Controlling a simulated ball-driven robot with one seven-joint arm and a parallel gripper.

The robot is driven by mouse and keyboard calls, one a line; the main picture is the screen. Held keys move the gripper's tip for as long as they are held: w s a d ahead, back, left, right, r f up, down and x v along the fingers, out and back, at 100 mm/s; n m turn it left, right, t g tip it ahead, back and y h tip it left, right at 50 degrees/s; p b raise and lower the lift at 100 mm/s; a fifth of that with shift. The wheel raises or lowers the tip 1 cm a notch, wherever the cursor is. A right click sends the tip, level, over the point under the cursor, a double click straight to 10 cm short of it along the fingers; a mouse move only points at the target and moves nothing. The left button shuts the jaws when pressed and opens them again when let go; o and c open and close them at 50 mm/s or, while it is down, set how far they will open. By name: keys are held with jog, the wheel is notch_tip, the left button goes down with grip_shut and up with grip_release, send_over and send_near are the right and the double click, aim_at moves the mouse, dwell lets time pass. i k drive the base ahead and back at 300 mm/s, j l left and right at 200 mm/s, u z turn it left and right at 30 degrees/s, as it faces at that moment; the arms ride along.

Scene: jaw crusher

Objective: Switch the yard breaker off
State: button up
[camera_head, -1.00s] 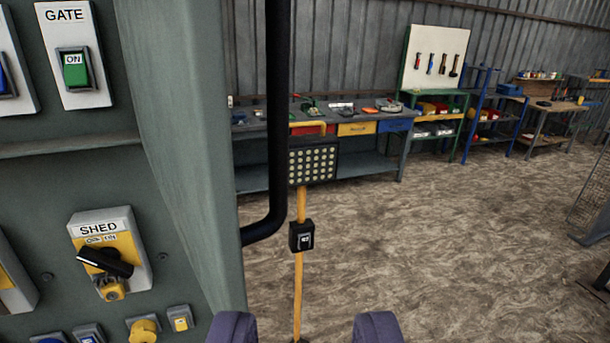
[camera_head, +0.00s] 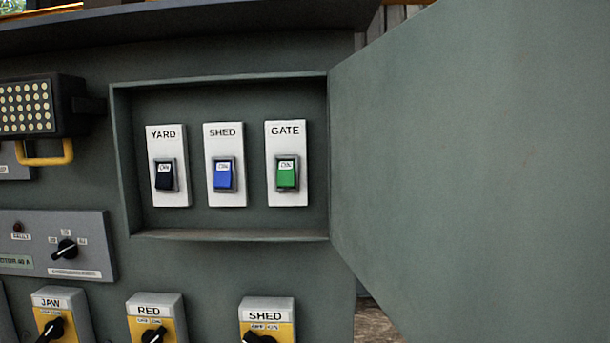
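The yard breaker (camera_head: 166,178) is a black rocker on a white plate labelled YARD, leftmost of three in a recessed box in the grey-green panel. A small white label shows at the top of its rocker; its lettering is too small to read for sure. The shed breaker (camera_head: 224,176) with a blue rocker is in the middle. The gate breaker (camera_head: 287,174) with a green rocker is at the right; its label appears to read ON. My gripper is outside the picture, and nothing covers the breakers.
The box's door (camera_head: 460,150) stands open and fills the right side. A lamp (camera_head: 28,108) with a yellow handle juts out at the left. Below are a control plate with a knob (camera_head: 65,250) and yellow rotary switches labelled JAW (camera_head: 52,318), RED (camera_head: 160,320) and SHED (camera_head: 268,322).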

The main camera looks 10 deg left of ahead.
aim_at(165, 174)
jog(key=l+u, duration=0.5)
jog(key=k+l+u, duration=0.1)
jog(key=l+u, duration=0.35)
jog(key=k+l, duration=0.1)
jog(key=l, duration=0.25)
jog(key=k+l+u, duration=0.1)
jog(key=l, duration=0.25)
jog(key=k+l, duration=0.1)
jog(key=l, duration=0.25)
jog(key=k+l, duration=0.1)
jog(key=l, duration=0.25)
jog(key=u, duration=0.4)
jog(key=i+u, duration=0.3)
jog(key=i, duration=1.15)
jog(key=i+z, duration=0.45)
jog(key=i, duration=0.15)
